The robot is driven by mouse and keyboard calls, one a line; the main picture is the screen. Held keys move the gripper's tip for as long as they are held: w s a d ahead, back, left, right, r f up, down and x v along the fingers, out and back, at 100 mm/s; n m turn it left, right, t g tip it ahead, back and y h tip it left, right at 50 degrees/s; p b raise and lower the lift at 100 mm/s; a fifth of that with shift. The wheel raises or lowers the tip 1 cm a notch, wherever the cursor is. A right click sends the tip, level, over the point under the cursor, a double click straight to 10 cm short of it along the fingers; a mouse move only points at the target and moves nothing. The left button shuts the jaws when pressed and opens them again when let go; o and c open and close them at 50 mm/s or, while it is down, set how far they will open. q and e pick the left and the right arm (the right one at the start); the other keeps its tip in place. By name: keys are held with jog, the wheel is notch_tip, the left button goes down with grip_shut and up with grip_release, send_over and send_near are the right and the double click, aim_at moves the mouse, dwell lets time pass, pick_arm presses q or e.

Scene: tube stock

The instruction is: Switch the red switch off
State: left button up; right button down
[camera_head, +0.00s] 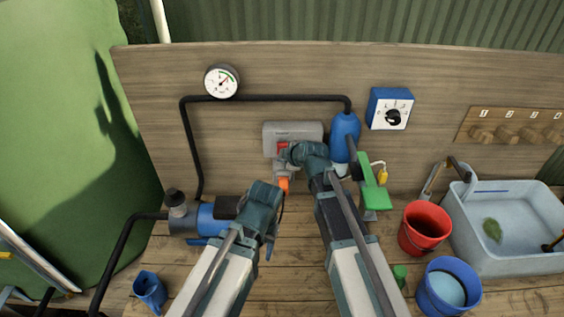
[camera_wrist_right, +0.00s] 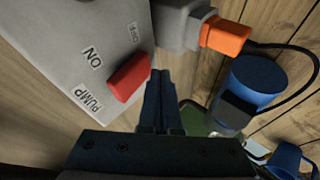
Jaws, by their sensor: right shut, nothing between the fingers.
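The red switch (camera_head: 282,148) is on a grey box (camera_head: 307,130) on the wooden back panel, partly hidden by my right gripper. In the right wrist view the red switch (camera_wrist_right: 130,77) lies between the label ON and a second, small upside-down label; PUMP is printed beyond ON. I cannot tell which way the switch is tipped. My right gripper (camera_head: 287,153) is shut and empty; its fingertips (camera_wrist_right: 160,77) are just beside the switch, and contact is unclear. My left gripper (camera_head: 264,205) is lower, above the bench near the blue pump; its fingers are not clear.
An orange plug (camera_head: 283,184) hangs below the box; it also shows in the wrist view (camera_wrist_right: 225,36). A blue pump (camera_head: 212,218) is left. A green lever (camera_head: 374,188), red bucket (camera_head: 425,228) and sink tub (camera_head: 465,235) are right.

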pick_arm(q)
jog(key=shift+r, duration=0.15)
pick_arm(e)
jog(key=shift+r, duration=0.15)
pick_arm(q)
jog(key=shift+r+p, duration=0.75)
jog(key=shift+p, duration=0.05)
pick_arm(e)
jog(key=shift+r, duration=0.75)
jog(key=shift+s, duration=0.1)
pick_arm(q)
jog(key=r+p, duration=0.2)
jog(key=d+r+p, duration=0.1)
jog(key=r+p, duration=0.2)
jog(key=shift+s+r, duration=0.1)
jog(key=shift+r, duration=0.05)
pick_arm(e)
jog(key=s+d+r, duration=0.1)
jog(key=s+r, duration=0.1)
jog(key=s, duration=0.3)
jog(key=s+d+r, duration=0.2)
jog(key=s+r, duration=0.1)
jog(key=s, duration=0.2)
jog(key=shift+s+d, duration=0.25)
jog(key=shift+s, duration=0.15)
jog(key=shift+r, duration=0.15)
